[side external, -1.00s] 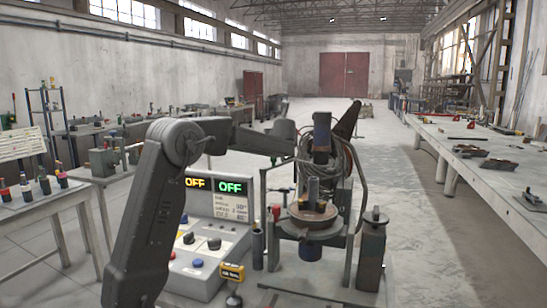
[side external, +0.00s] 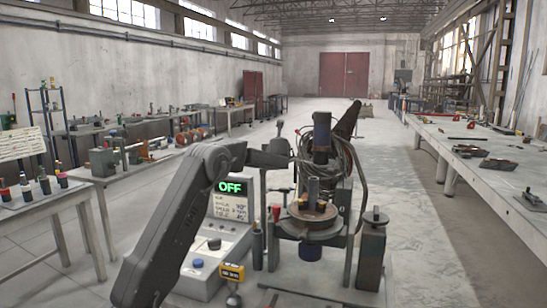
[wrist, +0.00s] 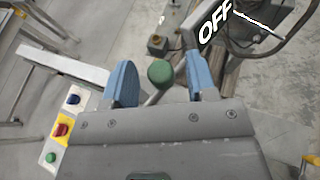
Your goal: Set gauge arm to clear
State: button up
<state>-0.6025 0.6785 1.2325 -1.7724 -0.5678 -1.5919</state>
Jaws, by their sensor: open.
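My gripper (wrist: 160,66) is open, with its two blue fingers on either side of a green round knob (wrist: 160,73) in the wrist view. The knob sits on a thin rod, and I cannot tell whether either finger touches it. In the side view, the positioner's round table (side external: 310,222) carries a brown ring and an upright post. My wrist is behind and left of it there, and my fingertips cannot be made out. I cannot tell for certain which part is the gauge arm.
The control cabinet (side external: 233,212) stands left of the positioner, with a green OFF display (side external: 233,187). In the wrist view, a button box has a blue button (wrist: 73,99), a red one (wrist: 62,129) and a green one (wrist: 51,157). Hoses loop behind the positioner.

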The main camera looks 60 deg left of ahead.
jog(key=shift+w+a+f, duration=0.15)
jog(key=shift+a+f, duration=0.05)
jog(key=shift+a, duration=0.3)
grip_shut()
